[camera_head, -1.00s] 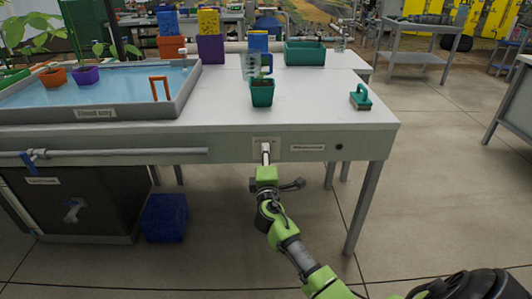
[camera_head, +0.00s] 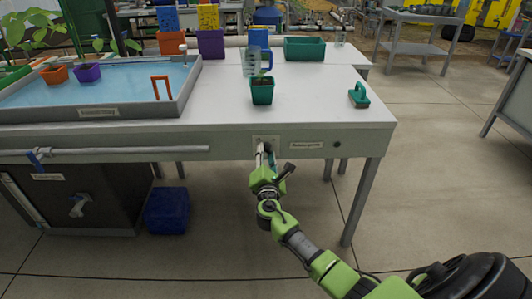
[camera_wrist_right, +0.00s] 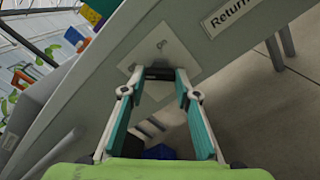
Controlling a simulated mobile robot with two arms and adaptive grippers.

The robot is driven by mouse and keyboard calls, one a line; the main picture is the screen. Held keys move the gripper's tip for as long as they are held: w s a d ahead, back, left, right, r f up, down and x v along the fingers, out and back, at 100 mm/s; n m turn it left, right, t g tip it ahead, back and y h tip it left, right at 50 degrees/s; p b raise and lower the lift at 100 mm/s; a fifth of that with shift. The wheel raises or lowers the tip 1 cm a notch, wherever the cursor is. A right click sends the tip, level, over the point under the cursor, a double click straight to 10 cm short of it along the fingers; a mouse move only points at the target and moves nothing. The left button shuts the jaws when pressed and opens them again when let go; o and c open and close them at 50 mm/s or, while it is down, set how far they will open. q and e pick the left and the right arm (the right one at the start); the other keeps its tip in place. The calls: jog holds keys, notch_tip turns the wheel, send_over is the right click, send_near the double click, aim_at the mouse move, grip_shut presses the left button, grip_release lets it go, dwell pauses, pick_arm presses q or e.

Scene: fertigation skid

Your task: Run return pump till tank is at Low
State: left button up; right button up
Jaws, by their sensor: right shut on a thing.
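The switch plate (camera_head: 266,143) is pale and sits on the table's front apron, beside a label (camera_head: 305,145) that begins "Return" in the wrist view. My right gripper (camera_head: 260,150) reaches up to this plate, rolled to one side. In the wrist view its fingertips (camera_wrist_right: 160,74) are closed on a small dark switch knob (camera_wrist_right: 159,73) in front of the plate. The knob's exact position is largely hidden. The tray (camera_head: 188,96) on the table holds blue water. A dark tank (camera_head: 105,200) stands below; I see no readable level on it. My left gripper is out of view.
A round dark indicator (camera_head: 337,143) sits right of the label. A green pot (camera_head: 262,92), a clear jug (camera_head: 251,63) and a green brush (camera_head: 359,95) stand on the table. A blue crate (camera_head: 167,211) is on the floor beside the tank. The floor at right is open.

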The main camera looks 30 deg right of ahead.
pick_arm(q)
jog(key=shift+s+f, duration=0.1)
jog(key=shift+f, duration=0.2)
pick_arm(e)
jog(key=shift+f, duration=0.1)
jog(key=o, duration=1.1)
jog(key=v, duration=1.2)
